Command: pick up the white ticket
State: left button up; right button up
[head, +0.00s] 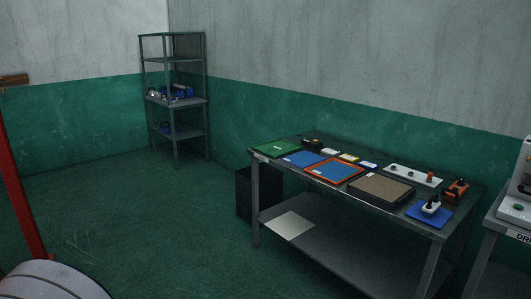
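I cannot tell for certain which thing is the white ticket. A small white item (329,152) lies near the back of the grey worktable (452,225), between a dark object and a small yellow item (349,157). A pale flat sheet (290,225) lies on the table's lower shelf, at its left end. Neither of my grippers is in view.
The tabletop also holds blue and orange-rimmed trays (335,171), a brown-topped tray (381,188), a white tray (412,175) and a blue pad (429,214). A black bin (258,193) stands beside the table. A shelf rack (175,101) stands behind.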

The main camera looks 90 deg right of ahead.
aim_at(332, 152)
jog(key=z, duration=3.3)
jog(key=i+j+u, duration=0.15)
jog(key=i, duration=0.6)
jog(key=i+u, duration=0.15)
jog(key=i, duration=0.55)
jog(key=i+u, duration=0.15)
jog(key=i, duration=0.6)
jog(key=i+l+u, duration=0.15)
jog(key=i, duration=0.55)
jog(key=i+j+z, duration=0.25)
jog(key=i, duration=0.15)
jog(key=i+j+z, duration=0.1)
jog(key=i+z, duration=0.2)
jog(key=i, duration=0.15)
jog(key=i+j+z, duration=0.25)
jog(key=i+z, duration=0.2)
jog(key=z, duration=0.25)
jog(key=i+j+z, duration=0.2)
jog(key=z, duration=0.3)
jog(key=i+j+z, duration=0.15)
jog(key=z, duration=0.3)
jog(key=i+j+z, duration=0.1)
jog(key=j+z, duration=0.25)
jog(key=z, duration=0.15)
jog(key=i+j+z, duration=0.1)
jog(key=j+z, duration=0.2)
jog(key=z, duration=0.15)
